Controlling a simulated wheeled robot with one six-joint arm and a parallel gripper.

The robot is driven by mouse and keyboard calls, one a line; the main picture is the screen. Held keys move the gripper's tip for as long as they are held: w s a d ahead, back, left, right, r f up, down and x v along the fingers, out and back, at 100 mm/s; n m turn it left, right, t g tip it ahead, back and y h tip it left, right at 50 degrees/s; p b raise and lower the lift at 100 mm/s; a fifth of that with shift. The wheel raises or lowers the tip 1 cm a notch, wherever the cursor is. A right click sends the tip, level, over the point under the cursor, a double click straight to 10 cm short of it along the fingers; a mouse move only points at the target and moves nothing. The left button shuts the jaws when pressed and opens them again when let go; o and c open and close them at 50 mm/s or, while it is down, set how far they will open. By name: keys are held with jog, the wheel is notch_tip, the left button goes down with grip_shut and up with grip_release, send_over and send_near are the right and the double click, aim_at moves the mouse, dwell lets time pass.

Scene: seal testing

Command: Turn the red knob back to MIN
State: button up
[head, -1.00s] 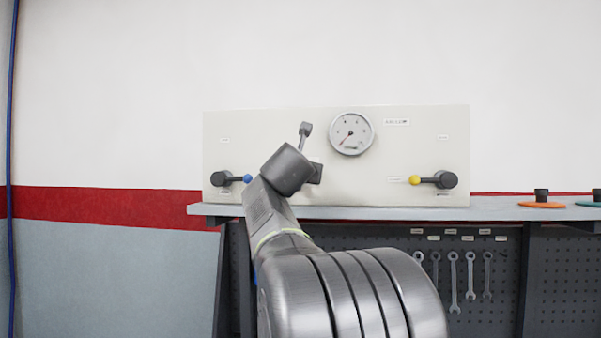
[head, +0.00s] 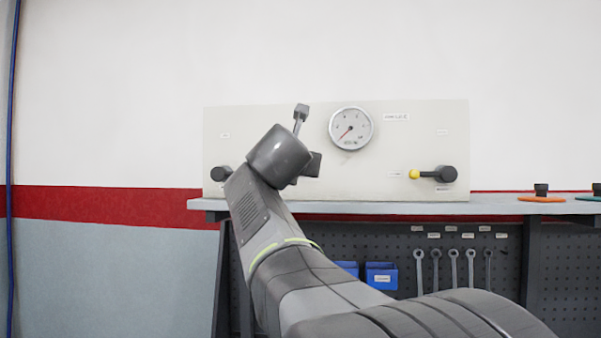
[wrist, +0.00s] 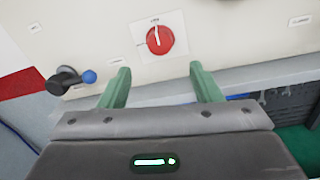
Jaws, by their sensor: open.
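The red knob (wrist: 159,40) shows in the wrist view on a white label plate on the pale panel (wrist: 225,25). A white pointer line on it points up, slightly left; the plate's small print is too small to read. My gripper (wrist: 162,82) is open and empty, its two green fingers apart below the knob in the picture, not touching it. In the head view my arm hides the knob, and the panel (head: 420,140) stands behind my wrist. The round gauge (head: 351,128) has its red needle pointing to the lower left.
A blue-tipped lever (wrist: 75,78) sits left of the knob, near the left finger. A yellow-tipped lever (head: 433,174) is at the panel's right. The bench top (head: 480,207) runs below the panel, with wrenches (head: 453,268) and blue bins (head: 380,275) beneath.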

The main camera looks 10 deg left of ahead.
jog(key=s, duration=0.5)
jog(key=shift+d+b, duration=0.1)
jog(key=shift+b, duration=0.3)
jog(key=shift+w, duration=0.1)
jog(key=w+p, duration=0.1)
jog(key=w, duration=0.3)
jog(key=w+p, duration=0.1)
jog(key=w, duration=0.4)
jog(key=w+p, duration=0.1)
jog(key=w, duration=0.3)
jog(key=shift+w+a+f+p, duration=0.15)
jog(key=shift+w+a+p, duration=0.15)
jog(key=shift+w+a, duration=0.1)
jog(key=shift+s, duration=0.1)
